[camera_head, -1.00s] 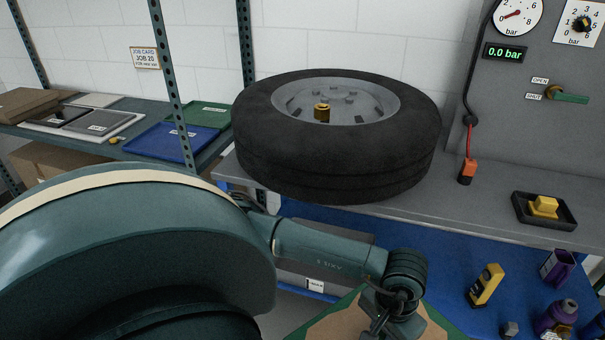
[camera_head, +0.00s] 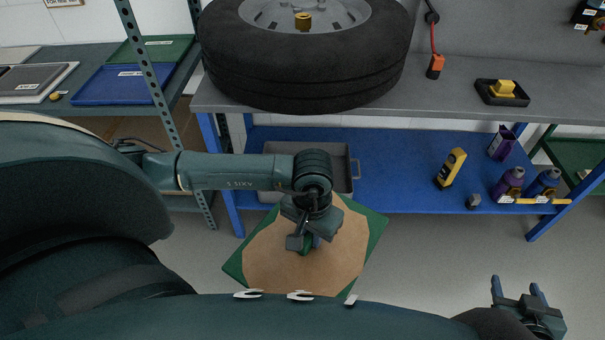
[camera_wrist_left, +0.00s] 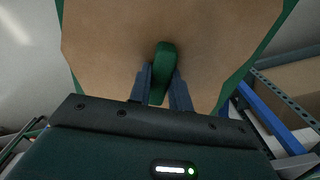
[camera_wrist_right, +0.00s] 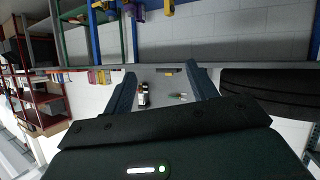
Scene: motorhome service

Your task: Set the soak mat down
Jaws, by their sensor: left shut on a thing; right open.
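The soak mat (camera_head: 265,262) is a tan many-sided pad on a green square backing, seen below the bench in the head view. My left gripper (camera_head: 308,245) is over its middle. In the left wrist view my left gripper (camera_wrist_left: 160,90) is shut on a green handle that stands up from the tan face of the mat (camera_wrist_left: 105,45). The mat appears held above the grey floor, though the gap is hard to judge. My right gripper (camera_head: 520,287) is open and empty at the lower right. Its spread fingers also show in the right wrist view (camera_wrist_right: 165,85).
A tyre (camera_head: 305,75) lies on the grey bench. The blue lower shelf (camera_head: 400,185) holds a grey metal tray (camera_head: 348,165), a yellow device (camera_head: 451,168) and purple bottles (camera_head: 508,183). A left shelf holds a blue tray (camera_head: 120,85). Bare floor (camera_head: 420,255) lies right of the mat.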

